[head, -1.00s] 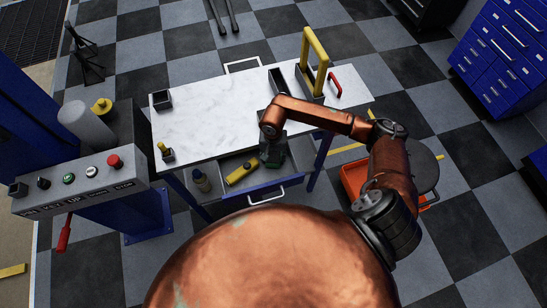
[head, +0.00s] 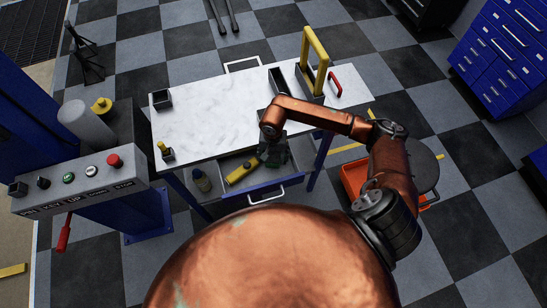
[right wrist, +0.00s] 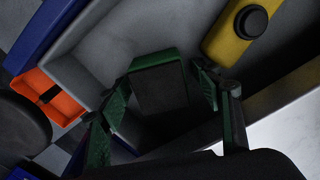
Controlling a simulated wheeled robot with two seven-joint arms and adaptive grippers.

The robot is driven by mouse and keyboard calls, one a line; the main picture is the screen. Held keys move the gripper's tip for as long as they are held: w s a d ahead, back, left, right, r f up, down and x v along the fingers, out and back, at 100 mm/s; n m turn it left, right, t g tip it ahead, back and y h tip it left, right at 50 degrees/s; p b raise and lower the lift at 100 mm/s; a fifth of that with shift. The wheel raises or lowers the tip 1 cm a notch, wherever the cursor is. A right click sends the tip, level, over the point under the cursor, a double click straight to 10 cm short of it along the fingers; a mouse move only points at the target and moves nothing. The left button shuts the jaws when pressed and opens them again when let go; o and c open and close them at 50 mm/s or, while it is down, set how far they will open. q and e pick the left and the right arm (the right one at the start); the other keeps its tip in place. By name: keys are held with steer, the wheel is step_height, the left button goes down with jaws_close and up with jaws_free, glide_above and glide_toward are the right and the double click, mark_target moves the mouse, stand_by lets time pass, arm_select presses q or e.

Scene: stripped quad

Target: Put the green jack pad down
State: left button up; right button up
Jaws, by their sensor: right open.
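My right gripper (head: 275,156) is over the right part of the open drawer (head: 222,203) under the white worktop. In the right wrist view my right gripper (right wrist: 160,92) has its green fingers spread to either side of the green jack pad (right wrist: 160,88). The pad is a small block with a dark face and green edges. It sits between the open fingers, with a gap showing on at least the right side. It appears to rest in the drawer, though its underside is hidden. In the head view the gripper largely covers it. My left gripper is not in view.
In the drawer a yellow tool (head: 242,172) and a small bottle (head: 201,180) lie left of the gripper. The marble-like worktop (head: 210,120) overhangs behind it. A yellow frame (head: 317,62) stands on top. An orange bin (head: 354,178) is to the right.

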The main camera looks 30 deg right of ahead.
mark_target(273, 157)
step_height(273, 157, up, 12)
stand_by(0.4)
